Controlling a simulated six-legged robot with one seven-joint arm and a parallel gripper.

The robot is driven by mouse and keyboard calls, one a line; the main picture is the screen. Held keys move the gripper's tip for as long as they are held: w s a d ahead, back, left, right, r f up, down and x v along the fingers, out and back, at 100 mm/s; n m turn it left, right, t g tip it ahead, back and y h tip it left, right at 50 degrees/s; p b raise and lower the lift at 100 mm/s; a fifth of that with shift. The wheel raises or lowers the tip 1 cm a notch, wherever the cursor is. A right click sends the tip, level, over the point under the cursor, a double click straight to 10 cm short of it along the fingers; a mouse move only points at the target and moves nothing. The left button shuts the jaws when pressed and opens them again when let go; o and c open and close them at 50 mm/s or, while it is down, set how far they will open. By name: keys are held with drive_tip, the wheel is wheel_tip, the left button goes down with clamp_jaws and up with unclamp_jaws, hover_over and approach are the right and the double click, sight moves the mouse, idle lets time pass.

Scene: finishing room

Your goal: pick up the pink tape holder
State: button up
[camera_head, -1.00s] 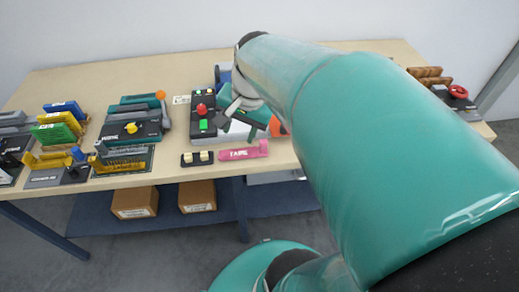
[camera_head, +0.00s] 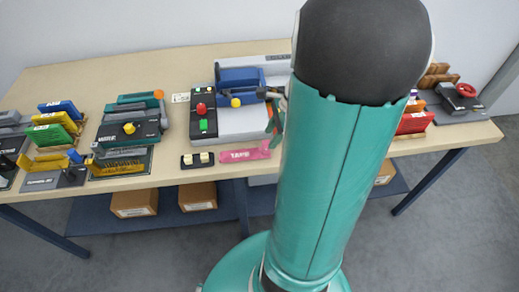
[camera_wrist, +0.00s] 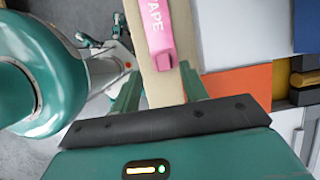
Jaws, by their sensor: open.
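The pink tape holder (camera_head: 245,154), with white lettering, lies at the front edge of the table. In the wrist view the pink tape holder (camera_wrist: 157,32) is at the top centre, ahead of the fingertips. My gripper (camera_wrist: 160,84) is open and empty, its two teal fingers apart with bare tabletop showing between them. The gap lines up roughly with the holder's near end, and no contact shows. In the head view my arm hides most of the gripper.
A black-and-white switch block (camera_head: 197,160) sits just left of the holder. A black control box (camera_head: 203,110) with red and green buttons and a blue-and-grey machine (camera_head: 240,82) stand behind. Boxes (camera_head: 134,203) rest on the shelf below.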

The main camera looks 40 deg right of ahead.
sight(266, 142)
drive_tip(key=shift+w+x, duration=0.1)
drive_tip(key=shift+x, duration=1.45)
drive_tip(key=shift+w+x, duration=0.15)
drive_tip(key=shift+x, duration=1.35)
drive_tip(key=shift+d, duration=0.15)
clamp_jaws()
